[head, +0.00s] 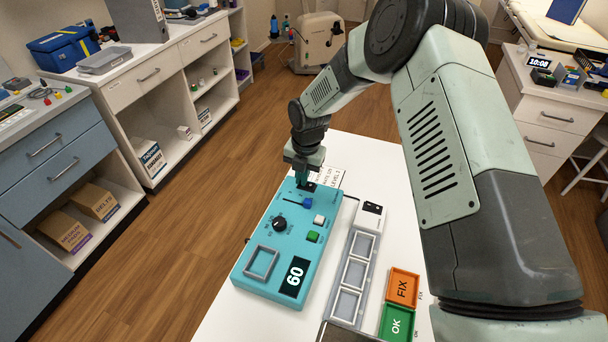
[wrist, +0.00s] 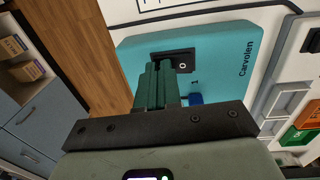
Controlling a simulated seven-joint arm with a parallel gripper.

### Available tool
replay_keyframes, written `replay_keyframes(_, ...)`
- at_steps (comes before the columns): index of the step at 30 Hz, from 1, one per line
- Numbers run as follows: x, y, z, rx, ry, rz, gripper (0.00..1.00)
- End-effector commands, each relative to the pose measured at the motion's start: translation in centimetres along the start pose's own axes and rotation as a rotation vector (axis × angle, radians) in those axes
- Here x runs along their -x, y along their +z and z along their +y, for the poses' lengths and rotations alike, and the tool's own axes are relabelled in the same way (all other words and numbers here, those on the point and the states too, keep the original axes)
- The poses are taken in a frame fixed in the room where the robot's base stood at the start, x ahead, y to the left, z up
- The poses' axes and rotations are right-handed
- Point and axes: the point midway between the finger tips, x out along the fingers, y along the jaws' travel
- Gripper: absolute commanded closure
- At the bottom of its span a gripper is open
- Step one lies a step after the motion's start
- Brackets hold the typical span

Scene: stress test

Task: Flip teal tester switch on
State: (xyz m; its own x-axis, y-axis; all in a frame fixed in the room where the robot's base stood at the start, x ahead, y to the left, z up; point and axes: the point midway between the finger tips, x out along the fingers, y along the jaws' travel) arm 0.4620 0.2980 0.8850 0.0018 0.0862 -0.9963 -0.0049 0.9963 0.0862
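The teal tester (head: 268,285) lies on the white table, with a black dial (head: 279,224), a blue slider knob (head: 308,202), a white button (head: 319,220), a green button (head: 313,237) and a display reading 60 (head: 295,277). Its black rocker switch (wrist: 184,66) is near the far end, with a round mark on its visible right part. My gripper (wrist: 154,78) has its dark green fingers together, with nothing seen between them. The fingertips are at the switch and hide its left part; I cannot tell whether they touch it. In the head view, my gripper (head: 304,181) is over the tester's far end.
Right of the tester are a grey tray (head: 348,290) with white-framed compartments, a black-and-white device (head: 371,215), an orange FIX pad (head: 402,286) and a green OK pad (head: 397,321). A paper label (head: 331,177) lies behind the tester. Cabinets (head: 60,150) stand off to the left.

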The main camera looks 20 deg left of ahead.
Motion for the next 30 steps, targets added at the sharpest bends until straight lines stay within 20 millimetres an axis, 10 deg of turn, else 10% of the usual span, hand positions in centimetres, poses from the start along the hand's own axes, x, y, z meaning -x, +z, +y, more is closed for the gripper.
replay_keyframes(30, 0.7, 0.0, -1.9, -0.005, 0.001, 0.003, 1.0)
